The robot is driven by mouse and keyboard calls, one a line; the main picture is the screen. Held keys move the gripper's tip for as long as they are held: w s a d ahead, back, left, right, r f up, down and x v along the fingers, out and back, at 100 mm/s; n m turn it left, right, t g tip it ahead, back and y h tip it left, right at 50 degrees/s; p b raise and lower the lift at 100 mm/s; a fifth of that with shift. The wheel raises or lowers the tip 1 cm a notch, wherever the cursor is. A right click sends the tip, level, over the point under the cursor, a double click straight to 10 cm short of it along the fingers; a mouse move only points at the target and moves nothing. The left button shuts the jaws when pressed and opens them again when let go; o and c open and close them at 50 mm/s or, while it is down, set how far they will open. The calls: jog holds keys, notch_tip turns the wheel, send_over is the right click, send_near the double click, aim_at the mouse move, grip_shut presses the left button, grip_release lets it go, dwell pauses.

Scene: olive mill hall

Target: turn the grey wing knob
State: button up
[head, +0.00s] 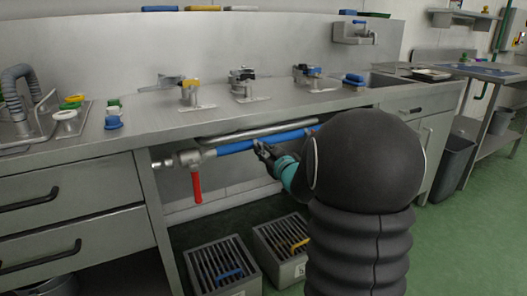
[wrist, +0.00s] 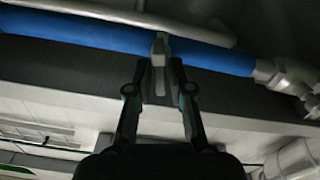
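The grey wing knob (wrist: 160,50) shows in the wrist view as a narrow upright grey piece in front of the blue pipe (wrist: 90,30). My gripper (wrist: 160,68) is below the pipe, its two dark fingers apart on either side of the knob's lower part. A small gap seems to show on each side, so the fingers do not look closed on it. In the head view, my gripper (head: 262,148) reaches under the counter to the blue pipe (head: 240,145); the knob is largely hidden there by the fingers.
A grey valve fitting (head: 185,158) with a hanging red lever (head: 196,187) sits left of my gripper. A metal pipe (head: 260,129) runs just above the blue one. The steel counter (head: 220,118) overhangs the pipes. Two slatted grey bins (head: 222,268) (head: 285,243) stand on the floor below.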

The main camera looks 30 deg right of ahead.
grip_shut()
jog(key=shift+m, duration=0.3)
jog(key=m+p, duration=0.1)
jog(key=m, duration=0.5)
jog(key=m+p, duration=0.1)
jog(key=m, duration=1.3)
jog(key=shift+d+f+p, duration=0.25)
jog(key=shift+d+p, duration=0.1)
jog(key=shift+p, duration=0.05)
jog(key=shift+m, duration=0.3)
